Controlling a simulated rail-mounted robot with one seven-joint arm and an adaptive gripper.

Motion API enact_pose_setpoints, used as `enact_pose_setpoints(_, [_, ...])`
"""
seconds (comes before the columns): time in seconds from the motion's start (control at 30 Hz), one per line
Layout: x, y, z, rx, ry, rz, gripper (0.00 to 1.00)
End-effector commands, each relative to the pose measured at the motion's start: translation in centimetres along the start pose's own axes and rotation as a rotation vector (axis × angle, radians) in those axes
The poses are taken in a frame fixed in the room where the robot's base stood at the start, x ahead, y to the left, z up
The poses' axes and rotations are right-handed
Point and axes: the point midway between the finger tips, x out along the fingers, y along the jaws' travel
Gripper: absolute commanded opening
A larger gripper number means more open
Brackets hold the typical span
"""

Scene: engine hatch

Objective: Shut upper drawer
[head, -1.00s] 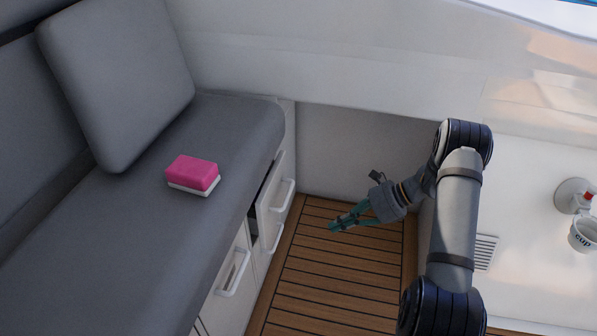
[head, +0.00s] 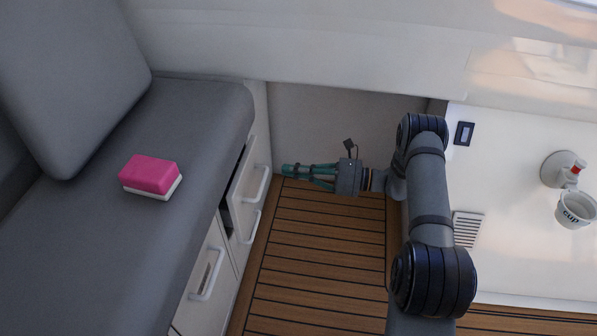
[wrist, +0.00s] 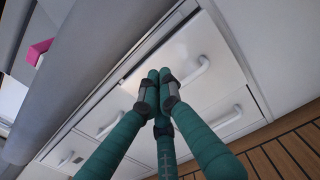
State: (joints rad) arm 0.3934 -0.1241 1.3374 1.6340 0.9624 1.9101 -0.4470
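The upper drawer (head: 246,176) is in the white cabinet under the bench and stands partly out, with a dark gap along its top edge. Its white front and handle also show in the wrist view (wrist: 188,72). My gripper (head: 286,169) is to the right of the drawer front, near the handle's upper end, and points left toward it. In the wrist view its teal fingers (wrist: 160,80) come together at the tips, with nothing between them. The tips overlap the drawer front there; I cannot tell whether they touch it. The drawer's inside is mostly hidden.
A lower drawer handle (head: 252,227) and another cabinet handle (head: 207,274) stick out nearby. A pink and white block (head: 151,177) lies on the grey bench (head: 90,260). The wooden floor (head: 320,265) is clear. A cup (head: 575,211) is on the right counter.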

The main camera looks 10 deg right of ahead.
Motion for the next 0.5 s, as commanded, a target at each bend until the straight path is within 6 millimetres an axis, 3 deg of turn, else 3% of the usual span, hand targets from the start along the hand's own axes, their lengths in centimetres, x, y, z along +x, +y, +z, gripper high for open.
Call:
enact_pose_setpoints(0.2, [4.8, 0.1, -0.3, -0.001, 0.000, 0.005, 0.00])
enact_pose_setpoints(0.5, [8.7, 0.0, -0.2, 0.000, 0.001, 0.001, 0.00])
